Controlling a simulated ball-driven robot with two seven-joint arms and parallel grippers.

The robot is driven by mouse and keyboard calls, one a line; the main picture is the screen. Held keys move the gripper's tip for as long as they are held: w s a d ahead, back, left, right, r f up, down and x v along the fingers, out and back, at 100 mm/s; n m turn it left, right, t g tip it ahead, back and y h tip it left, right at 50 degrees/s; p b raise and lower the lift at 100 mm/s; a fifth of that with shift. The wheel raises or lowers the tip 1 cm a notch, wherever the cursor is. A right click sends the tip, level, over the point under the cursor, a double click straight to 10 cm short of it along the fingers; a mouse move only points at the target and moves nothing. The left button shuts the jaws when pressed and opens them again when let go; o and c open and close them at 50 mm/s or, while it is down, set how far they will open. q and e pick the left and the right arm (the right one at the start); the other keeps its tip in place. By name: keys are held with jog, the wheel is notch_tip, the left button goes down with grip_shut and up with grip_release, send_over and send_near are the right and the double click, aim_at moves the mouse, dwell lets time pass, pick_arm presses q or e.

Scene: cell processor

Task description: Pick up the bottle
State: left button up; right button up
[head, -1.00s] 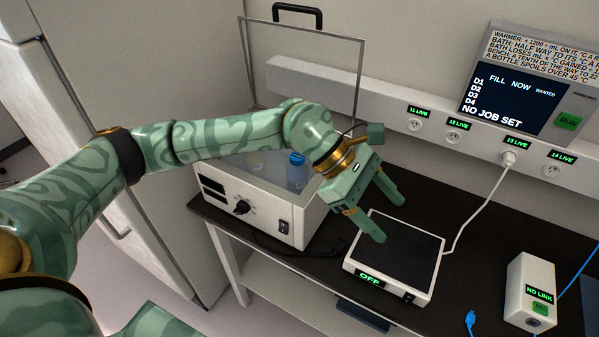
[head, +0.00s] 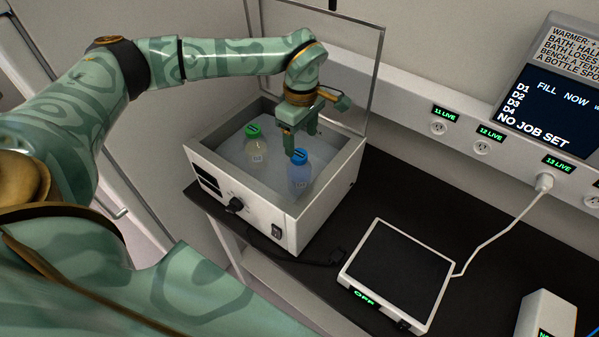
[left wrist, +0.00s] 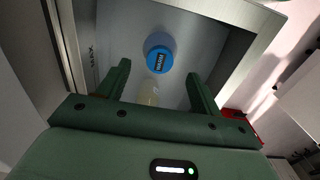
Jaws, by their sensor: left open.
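A blue-capped bottle (head: 299,176) and a green-capped bottle (head: 255,148) stand in the open water bath (head: 196,150) in the head view. My left gripper (head: 301,141) is open and empty, just above and behind the blue cap. In the left wrist view, the blue cap (left wrist: 159,59) shows ahead, between the directions of the two open fingertips (left wrist: 158,70). My right gripper is not in view.
The bath's raised lid frame (head: 377,70) stands behind the gripper. A white plate device reading OFF (head: 398,275) sits to the right on the black bench (head: 390,195). A wall rail with sockets (head: 410,100) and a job screen (head: 550,105) are behind.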

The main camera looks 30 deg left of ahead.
aim_at(299, 154)
pick_arm(q)
notch_tip(299, 154, down, 3)
jog(key=shift+w+r, duration=0.1)
jog(key=shift+r, duration=0.05)
jog(key=f, duration=0.3)
jog(key=shift+a+f+p, duration=0.25)
jog(key=shift+f+p, duration=0.1)
jog(key=shift+p, duration=0.05)
jog(key=shift+f, duration=0.35)
jog(key=shift+c, duration=1.3)
jog(key=shift+s, duration=0.2)
grip_shut()
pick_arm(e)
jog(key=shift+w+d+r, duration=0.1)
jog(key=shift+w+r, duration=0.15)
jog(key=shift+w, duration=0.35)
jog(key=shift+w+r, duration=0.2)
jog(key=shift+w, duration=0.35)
